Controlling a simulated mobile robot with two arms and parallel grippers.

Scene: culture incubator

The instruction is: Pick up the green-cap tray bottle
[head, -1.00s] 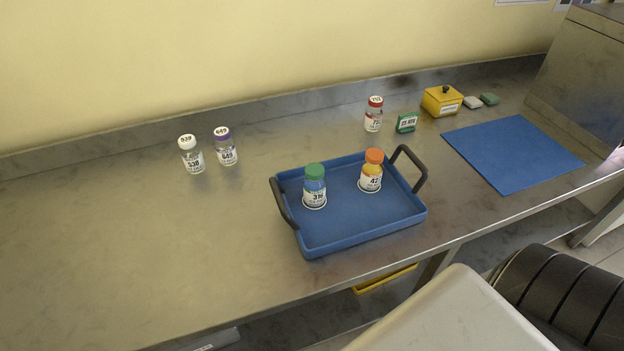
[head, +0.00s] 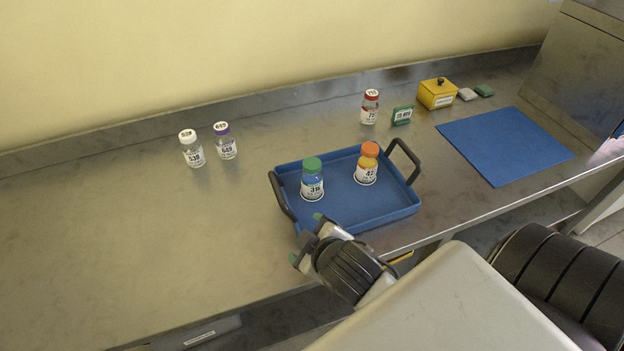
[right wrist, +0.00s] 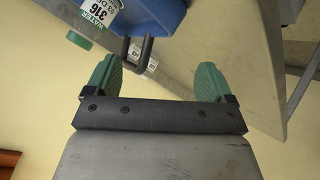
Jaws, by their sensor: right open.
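My left gripper is not in view.
An orange-cap bottle (head: 367,165) stands in the tray right of the green-cap one. The tray has dark handles at left (head: 281,195) and right (head: 407,158). White-cap (head: 192,150), purple-cap (head: 225,142) and red-cap bottles (head: 370,108) stand behind. The left counter is clear.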

